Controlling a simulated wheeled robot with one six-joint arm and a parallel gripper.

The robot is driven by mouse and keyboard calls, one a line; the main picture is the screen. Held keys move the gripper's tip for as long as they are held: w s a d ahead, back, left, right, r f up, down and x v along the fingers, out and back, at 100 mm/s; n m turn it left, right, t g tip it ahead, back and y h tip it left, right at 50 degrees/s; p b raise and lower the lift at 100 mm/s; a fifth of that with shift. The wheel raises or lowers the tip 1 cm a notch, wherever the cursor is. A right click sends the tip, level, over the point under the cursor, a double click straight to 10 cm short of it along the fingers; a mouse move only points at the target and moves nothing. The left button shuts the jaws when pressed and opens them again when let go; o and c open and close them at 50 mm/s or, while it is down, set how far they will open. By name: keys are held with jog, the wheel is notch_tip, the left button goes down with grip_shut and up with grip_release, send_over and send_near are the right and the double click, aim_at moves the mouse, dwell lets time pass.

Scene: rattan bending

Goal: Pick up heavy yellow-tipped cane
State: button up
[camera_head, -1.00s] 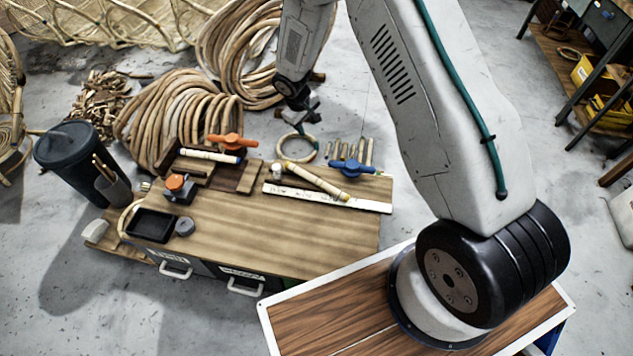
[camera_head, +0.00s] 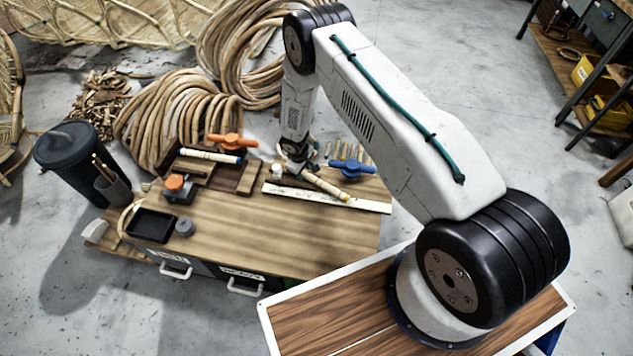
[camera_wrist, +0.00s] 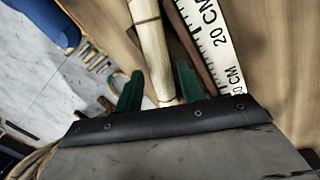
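The cane with the yellow tip (camera_head: 325,186) lies slanted on the workbench, beside a white ruler (camera_head: 370,204), its yellow end toward the lower right. My gripper (camera_head: 293,165) is low at the cane's other, upper-left end. In the wrist view, the pale cane (camera_wrist: 150,40) runs up from between my gripper's two green fingers (camera_wrist: 158,68). The fingers stand apart, one on each side of the cane, with gaps showing. The yellow tip is out of the wrist view. Whether the fingers reach fully below the cane cannot be told.
A blue-handled clamp (camera_head: 352,168) sits close to the cane's right. A blue-tipped cane (camera_head: 210,155) lies on a dark rack by an orange clamp (camera_head: 232,141). A black tray (camera_head: 151,225) is at front left. The bench's front middle (camera_head: 290,235) is clear.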

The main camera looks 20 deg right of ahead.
jog(key=shift+w+d+f, duration=0.1)
jog(key=shift+d+f, duration=0.05)
jog(key=shift+f, duration=0.8)
jog(key=shift+c, duration=0.3)
grip_shut()
jog(key=shift+r, duration=0.1)
jog(key=shift+r, duration=0.4)
jog(key=r, duration=0.1)
jog(key=s+r, duration=0.1)
jog(key=shift+r, duration=0.4)
jog(key=s+a+r, duration=0.1)
jog(key=s+a, duration=0.2)
jog(key=s, duration=1.1)
jog(key=shift+s+a+r, duration=0.15)
jog(key=shift+s+a, duration=0.05)
jog(key=shift+s, duration=0.1)
